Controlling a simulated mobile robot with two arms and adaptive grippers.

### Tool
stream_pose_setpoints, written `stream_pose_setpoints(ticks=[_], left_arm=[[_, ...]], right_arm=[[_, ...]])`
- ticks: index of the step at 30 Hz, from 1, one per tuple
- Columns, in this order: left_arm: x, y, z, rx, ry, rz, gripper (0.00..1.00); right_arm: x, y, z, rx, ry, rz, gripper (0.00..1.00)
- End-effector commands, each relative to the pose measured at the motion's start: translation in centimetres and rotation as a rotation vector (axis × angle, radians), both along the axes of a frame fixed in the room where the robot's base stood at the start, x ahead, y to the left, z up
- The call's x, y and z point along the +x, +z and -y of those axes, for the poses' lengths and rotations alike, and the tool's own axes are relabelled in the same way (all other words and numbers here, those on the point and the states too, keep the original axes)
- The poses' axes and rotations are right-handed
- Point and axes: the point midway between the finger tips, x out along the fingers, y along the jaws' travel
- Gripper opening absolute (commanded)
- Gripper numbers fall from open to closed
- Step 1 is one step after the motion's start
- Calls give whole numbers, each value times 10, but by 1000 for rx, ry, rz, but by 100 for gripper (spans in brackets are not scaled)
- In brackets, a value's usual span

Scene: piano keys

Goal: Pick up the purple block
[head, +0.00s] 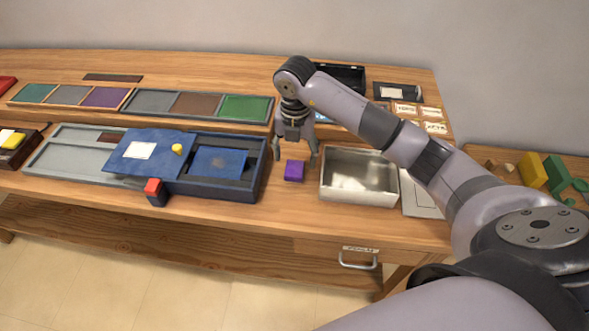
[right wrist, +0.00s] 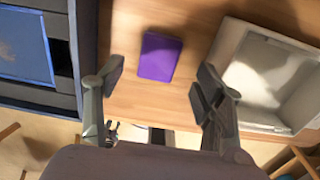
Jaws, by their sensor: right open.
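The purple block (head: 294,170) sits on the wooden table between the blue tray and the metal bin. In the right wrist view the purple block (right wrist: 160,57) lies ahead of the fingertips, between their lines and nearer the middle of the gap. My right gripper (head: 296,158) points down, open and empty, above and around the block in the head view; the exact height is hard to judge. Its two fingers (right wrist: 158,85) stand wide apart in the right wrist view, with neither touching the block. My left gripper is not in view.
A metal bin (head: 359,194) stands close to the right of the block. A dark blue tray (head: 262,160) stands to the left, with a blue lid (head: 122,165) on it. Bare wood surrounds the purple block.

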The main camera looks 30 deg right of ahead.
Motion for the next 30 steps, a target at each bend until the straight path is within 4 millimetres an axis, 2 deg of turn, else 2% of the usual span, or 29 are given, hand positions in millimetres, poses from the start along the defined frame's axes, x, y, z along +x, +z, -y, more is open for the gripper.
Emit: stream_pose_setpoints(ticks=[5,9,14,22,30], left_arm=[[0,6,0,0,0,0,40],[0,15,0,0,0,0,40],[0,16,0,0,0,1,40],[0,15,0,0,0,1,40],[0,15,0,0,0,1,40]], right_arm=[[-1,-13,-1,2,0,-4,63],[-4,-34,-3,1,0,-6,63],[-2,-53,-3,0,1,-2,63],[-2,-56,-3,0,2,0,63],[-2,-56,-2,0,1,0,45]])
